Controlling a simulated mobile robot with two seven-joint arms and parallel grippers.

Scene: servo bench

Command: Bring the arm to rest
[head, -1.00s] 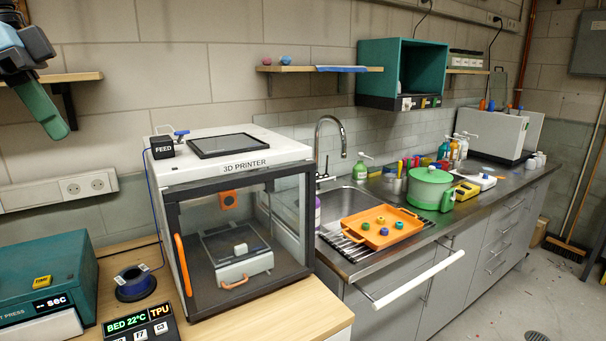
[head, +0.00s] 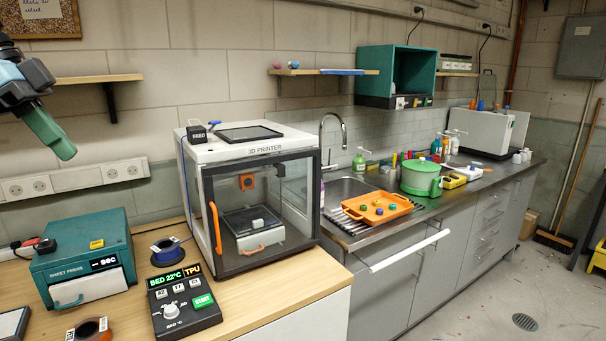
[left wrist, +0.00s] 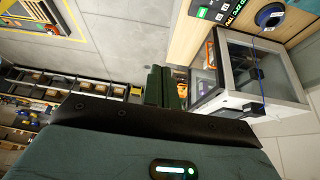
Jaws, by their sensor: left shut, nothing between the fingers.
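My left gripper (head: 52,136) shows at the upper left of the head view, raised in the air in front of the wall and above the bench. Its green fingers point down and to the right, are shut, and hold nothing. In the left wrist view the two fingers (left wrist: 162,86) lie side by side with nothing between them. My right gripper is in neither view.
The 3D printer (head: 255,190), its door closed, stands on the wooden bench. The sheet press (head: 85,255) and control panel (head: 182,305) are nearby. A wall shelf (head: 90,79) is close to my left gripper. An orange tray (head: 372,218) lies by the sink.

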